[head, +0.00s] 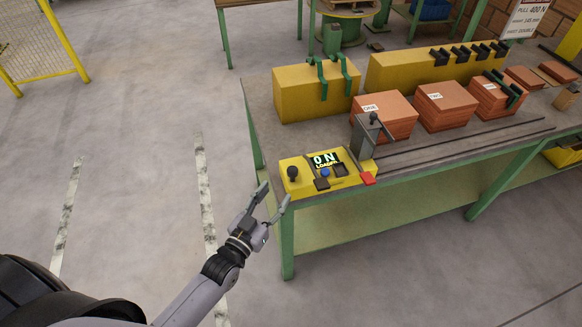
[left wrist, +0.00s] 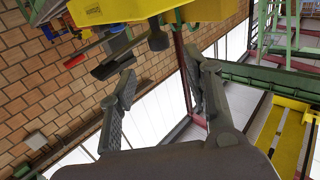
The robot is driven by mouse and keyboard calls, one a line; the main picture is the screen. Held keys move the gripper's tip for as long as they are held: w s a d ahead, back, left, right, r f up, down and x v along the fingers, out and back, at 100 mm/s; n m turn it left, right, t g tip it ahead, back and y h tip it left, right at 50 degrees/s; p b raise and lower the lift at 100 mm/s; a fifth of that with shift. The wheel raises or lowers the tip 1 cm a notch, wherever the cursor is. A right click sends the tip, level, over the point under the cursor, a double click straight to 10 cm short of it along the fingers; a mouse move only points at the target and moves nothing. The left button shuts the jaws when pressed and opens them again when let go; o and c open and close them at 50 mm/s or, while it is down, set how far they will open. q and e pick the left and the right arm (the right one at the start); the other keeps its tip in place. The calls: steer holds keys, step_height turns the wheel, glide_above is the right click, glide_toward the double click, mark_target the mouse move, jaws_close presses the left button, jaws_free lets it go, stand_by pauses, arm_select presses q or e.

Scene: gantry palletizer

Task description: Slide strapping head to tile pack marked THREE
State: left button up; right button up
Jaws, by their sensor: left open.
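The strapping head (head: 363,137) looks to be the grey upright block with a black ball knob. It stands at the left end of the dark rails, in front of the tile pack marked ONE (head: 384,118). The pack marked TWO (head: 446,108) is in the middle. The rightmost orange pack (head: 493,98), its label too small to read surely, has a dark green bracket over it. My left gripper (head: 276,194) is open and empty, just left of the bench's front corner, below the yellow console. It also shows open in the left wrist view (left wrist: 160,75). My right gripper is not in view.
The yellow console (head: 296,178) carries a black knob (head: 292,173), a display reading 0 N, and a red piece. Yellow blocks (head: 300,95) line the bench's back. Open floor lies left.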

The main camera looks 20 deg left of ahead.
mark_target(290, 174)
arm_select(q)
steer(key=w, duration=0.3)
steer(key=w+d, duration=0.1)
steer(key=w, duration=0.2)
steer(key=w+d+p, duration=0.1)
steer(key=w, duration=0.2)
steer(key=shift+w, duration=0.7)
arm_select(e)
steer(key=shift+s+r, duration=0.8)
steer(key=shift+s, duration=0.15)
arm_select(q)
steer(key=shift+c, duration=0.5)
jaws_close()
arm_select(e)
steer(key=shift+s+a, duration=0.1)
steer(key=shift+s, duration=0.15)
